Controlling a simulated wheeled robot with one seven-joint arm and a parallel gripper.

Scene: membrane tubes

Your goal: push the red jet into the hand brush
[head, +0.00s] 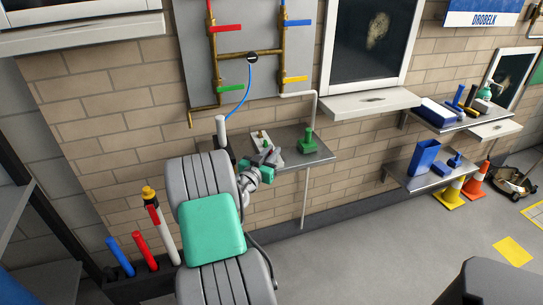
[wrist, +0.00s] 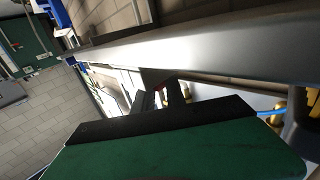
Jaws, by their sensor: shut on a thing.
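My gripper (head: 273,156) is over the narrow grey shelf (head: 316,158) below the pipe panel. In the wrist view its dark fingers (wrist: 166,92) are close together, with a small reddish spot (wrist: 158,87) between them. It looks like part of the red jet, mostly hidden by the fingers. A green object with an upright handle (head: 307,142) stands on the shelf, right of my gripper. I cannot tell for sure which object is the hand brush.
A white tube (head: 221,132) stands at the shelf's left end, below a blue hose (head: 239,104). A thin vertical pipe (head: 306,195) runs below the shelf. At right, another shelf holds a blue bin (head: 425,157). Traffic cones (head: 474,180) stand on the floor.

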